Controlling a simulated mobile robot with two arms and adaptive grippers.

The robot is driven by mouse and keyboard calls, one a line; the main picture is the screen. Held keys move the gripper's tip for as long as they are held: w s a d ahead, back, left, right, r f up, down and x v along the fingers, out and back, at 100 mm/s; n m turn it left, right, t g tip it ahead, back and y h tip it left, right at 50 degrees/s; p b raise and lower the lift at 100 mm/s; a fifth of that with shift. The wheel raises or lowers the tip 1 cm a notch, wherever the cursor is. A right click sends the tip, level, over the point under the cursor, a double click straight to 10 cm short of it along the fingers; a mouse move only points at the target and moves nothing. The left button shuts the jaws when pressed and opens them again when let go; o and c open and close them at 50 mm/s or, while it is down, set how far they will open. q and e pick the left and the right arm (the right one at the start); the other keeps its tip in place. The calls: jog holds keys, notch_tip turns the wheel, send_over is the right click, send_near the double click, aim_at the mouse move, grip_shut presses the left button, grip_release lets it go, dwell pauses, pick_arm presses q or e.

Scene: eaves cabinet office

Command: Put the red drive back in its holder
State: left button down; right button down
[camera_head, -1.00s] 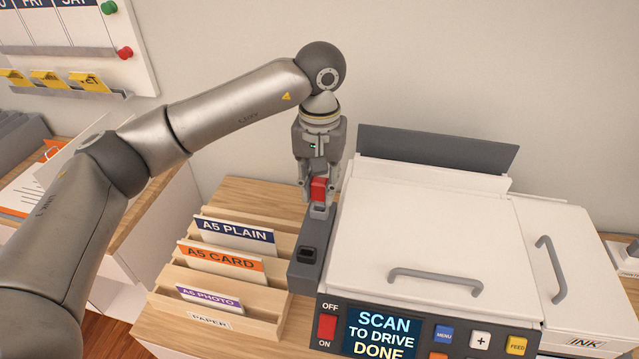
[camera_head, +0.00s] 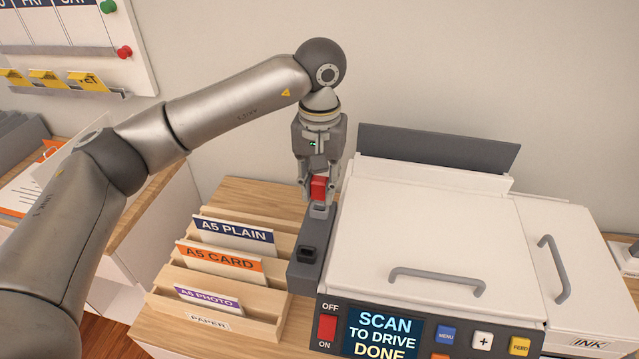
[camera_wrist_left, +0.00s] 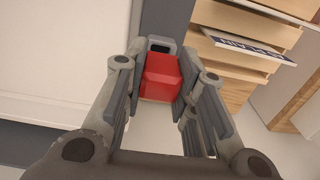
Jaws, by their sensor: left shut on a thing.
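The red drive (camera_head: 318,188) is upright between the fingers of my left gripper (camera_head: 318,196), just above or at the rear of the grey holder (camera_head: 303,272) on the printer's left side. I cannot tell whether its lower end is in the slot. The holder has a dark opening nearer the front. In the left wrist view the red drive (camera_wrist_left: 161,77) sits between both finger pads of my left gripper (camera_wrist_left: 160,85), with a grey socket rim (camera_wrist_left: 161,43) just beyond it. My right gripper is not in view.
The white printer (camera_head: 430,230) stands right of the holder; its panel screen (camera_head: 383,335) reads "SCAN TO DRIVE DONE". A wooden paper rack (camera_head: 265,300) with labelled cards is close on the left. The wall is behind.

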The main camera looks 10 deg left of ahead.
aim_at(320, 179)
pick_arm(q)
jog(key=shift+f+b, duration=1.1)
jog(key=shift+f, duration=0.25)
jog(key=c, duration=1.1)
grip_release()
jog(key=shift+r, duration=0.1)
notch_tip(320, 179, up, 12)
jog(key=shift+f, duration=0.1)
